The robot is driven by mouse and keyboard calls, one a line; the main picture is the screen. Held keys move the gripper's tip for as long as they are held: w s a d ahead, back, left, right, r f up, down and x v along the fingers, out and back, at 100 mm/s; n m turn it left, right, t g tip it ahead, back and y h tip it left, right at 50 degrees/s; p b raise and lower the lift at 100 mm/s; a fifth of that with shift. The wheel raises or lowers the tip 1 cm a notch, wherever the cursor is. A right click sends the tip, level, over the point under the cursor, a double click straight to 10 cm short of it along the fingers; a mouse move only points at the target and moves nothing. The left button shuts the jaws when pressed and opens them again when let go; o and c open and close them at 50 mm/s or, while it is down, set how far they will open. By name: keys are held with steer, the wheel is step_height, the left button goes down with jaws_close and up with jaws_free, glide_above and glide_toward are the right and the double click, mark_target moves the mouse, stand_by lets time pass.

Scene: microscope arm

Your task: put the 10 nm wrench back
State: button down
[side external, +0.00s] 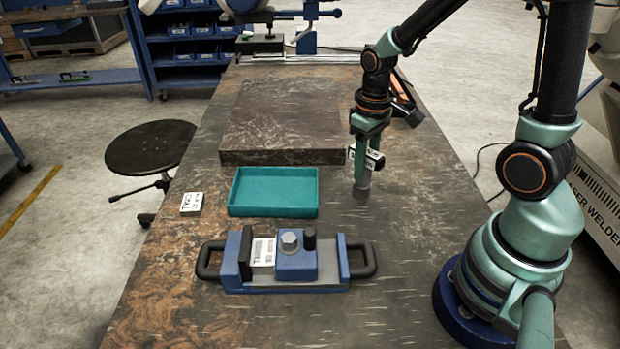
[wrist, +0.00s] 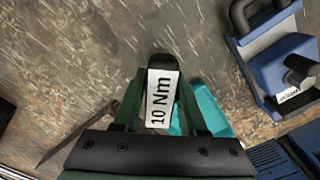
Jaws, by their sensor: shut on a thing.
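The 10 Nm wrench (wrist: 161,95) is between my gripper's fingers (wrist: 160,88) in the wrist view, its white label reading "10 Nm" and its black end pointing away. In the side view my gripper (side external: 365,165) points down and is shut on the wrench's dark body with white label (side external: 374,155), to the right of the teal tray. A grey round end (side external: 362,191) shows below the fingers, close to the table; I cannot tell whether it touches. A dark, orange-edged stand (side external: 404,98) is partly hidden behind my arm.
The empty-looking teal tray (side external: 273,212) lies left of my gripper. A blue clamp fixture (side external: 230,265) with black handles stands in front, a dark raised slab (side external: 280,157) behind. A small white labelled block (side external: 191,204) lies left.

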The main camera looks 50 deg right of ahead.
mark_target(364, 178)
steer(key=shift+f, duration=1.8)
steer(key=shift+c, duration=2.3)
jaws_free()
steer(key=shift+f, duration=0.15)
step_height(364, 178, up, 12)
steer(key=shift+r, duration=0.1)
steer(key=s+a+r+t, duration=0.2)
steer(key=a+r+t, duration=0.3)
steer(key=r, duration=0.2)
steer(key=shift+s+t, duration=0.25)
steer(key=shift+t, duration=0.05)
steer(key=shift+r, duration=0.1)
